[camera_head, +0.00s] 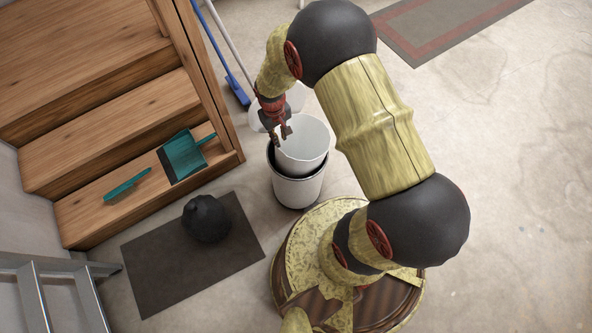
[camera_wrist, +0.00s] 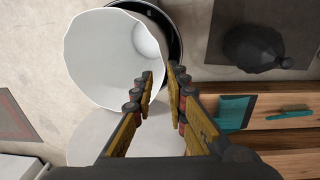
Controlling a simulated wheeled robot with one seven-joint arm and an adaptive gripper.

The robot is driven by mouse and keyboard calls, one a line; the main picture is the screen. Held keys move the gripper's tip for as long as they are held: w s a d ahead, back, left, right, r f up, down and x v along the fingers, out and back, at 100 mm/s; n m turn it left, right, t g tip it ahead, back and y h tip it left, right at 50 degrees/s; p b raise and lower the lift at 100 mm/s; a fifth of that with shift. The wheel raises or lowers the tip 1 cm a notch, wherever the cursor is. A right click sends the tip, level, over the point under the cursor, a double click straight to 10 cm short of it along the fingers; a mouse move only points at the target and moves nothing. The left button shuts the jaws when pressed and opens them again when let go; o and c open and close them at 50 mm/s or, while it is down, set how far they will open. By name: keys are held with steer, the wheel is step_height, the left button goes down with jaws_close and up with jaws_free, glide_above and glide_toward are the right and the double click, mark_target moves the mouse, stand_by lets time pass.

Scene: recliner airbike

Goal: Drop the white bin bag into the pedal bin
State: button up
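The white bin bag (camera_head: 306,139) is an open-mouthed, cup-like shape in the head view. It sits at the mouth of the pedal bin, its lower part hidden behind the bin's front rim. In the wrist view the bag (camera_wrist: 95,50) is seen from above, off-centre from the dark-rimmed bin (camera_wrist: 172,22). The pedal bin (camera_head: 297,192) is white with a black rim and stands upright on the floor. My gripper (camera_head: 286,134) is at the bag's upper left edge. In the wrist view my gripper's fingers (camera_wrist: 161,72) are apart beside the bag's rim; contact is unclear.
A pale round disc (camera_head: 292,98), perhaps the bin's lid, is behind the bin. A black tied bag (camera_head: 206,219) lies on a dark mat (camera_head: 150,262). Wooden steps (camera_head: 100,150) hold a teal dustpan (camera_head: 184,156) and brush (camera_head: 127,185). A blue broom (camera_head: 236,90) leans nearby. Right-hand floor is clear.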

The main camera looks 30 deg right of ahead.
steer(key=shift+o, duration=1)
step_height(320, 180, up, 12)
steer(key=shift+a, duration=0.3)
